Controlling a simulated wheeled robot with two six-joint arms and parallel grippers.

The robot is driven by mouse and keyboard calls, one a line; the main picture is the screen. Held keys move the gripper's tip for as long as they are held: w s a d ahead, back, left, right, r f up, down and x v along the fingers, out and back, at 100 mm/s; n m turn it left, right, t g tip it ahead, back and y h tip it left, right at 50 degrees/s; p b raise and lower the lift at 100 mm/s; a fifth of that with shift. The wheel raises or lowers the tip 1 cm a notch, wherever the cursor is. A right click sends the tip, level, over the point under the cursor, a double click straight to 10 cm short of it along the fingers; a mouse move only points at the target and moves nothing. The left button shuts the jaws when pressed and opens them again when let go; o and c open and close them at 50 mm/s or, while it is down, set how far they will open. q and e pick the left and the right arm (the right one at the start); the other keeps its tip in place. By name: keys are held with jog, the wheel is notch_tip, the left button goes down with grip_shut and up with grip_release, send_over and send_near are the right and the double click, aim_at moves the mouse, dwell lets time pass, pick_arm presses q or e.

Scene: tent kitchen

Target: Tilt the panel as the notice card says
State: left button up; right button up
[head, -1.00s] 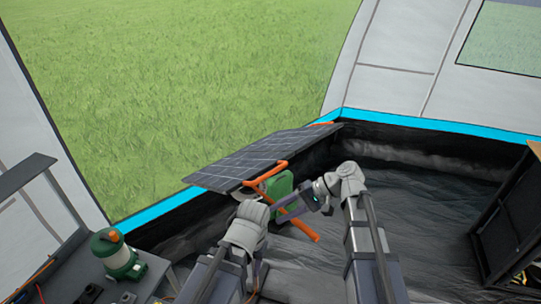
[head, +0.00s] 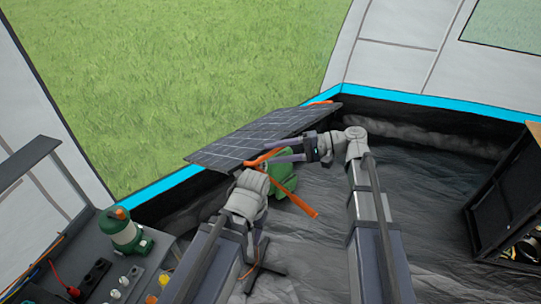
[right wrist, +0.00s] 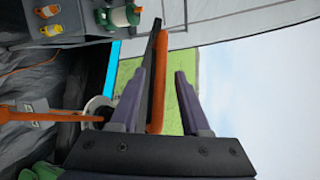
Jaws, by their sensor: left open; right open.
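The dark solar panel (head: 245,140) stands slanted at the tent's open side in the head view, with an orange bar (head: 262,159) along its near end and an orange leg (head: 303,203) below. My right gripper (head: 276,157) is open at this near end. In the right wrist view its two purple fingers (right wrist: 160,75) stand on either side of the panel's dark edge (right wrist: 152,62) and the orange bar (right wrist: 157,105). The left finger looks close to the panel; contact cannot be told. My left gripper (head: 250,266) is low, open and partly hidden by its arm. No notice card is visible.
A green object (head: 284,180) sits under the panel. A green and white lantern (head: 126,234) stands on the grey bench (head: 92,255) at left, near knobs and cables. A black shelf unit (head: 505,190) stands at right. The dark floor between is mostly clear.

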jog(key=shift+x, duration=0.9)
grip_shut()
dwell(0.9)
